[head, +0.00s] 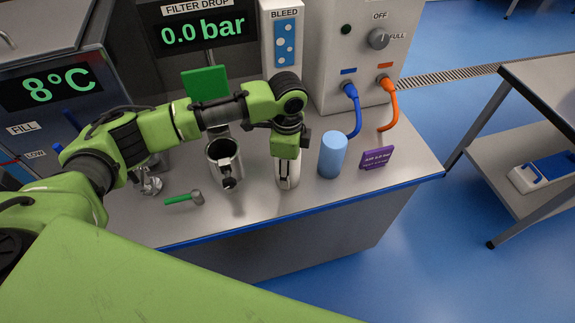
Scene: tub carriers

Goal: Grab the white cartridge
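A pale, white-grey upright piece that looks like the white cartridge (294,184) stands near the front of the steel bench, left of a light blue cylinder. My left gripper (288,172) points straight down over it, with its fingers at the piece. The gripper and wrist cover most of it, so I cannot tell whether the fingers are closed on it. My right gripper is not in view.
The light blue cylinder (332,156) stands close on the right, with a purple sign (376,158) beyond it. An open steel cup (224,158) and a green-handled hammer (184,198) are on the left. Blue (354,105) and orange (388,100) hoses hang behind.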

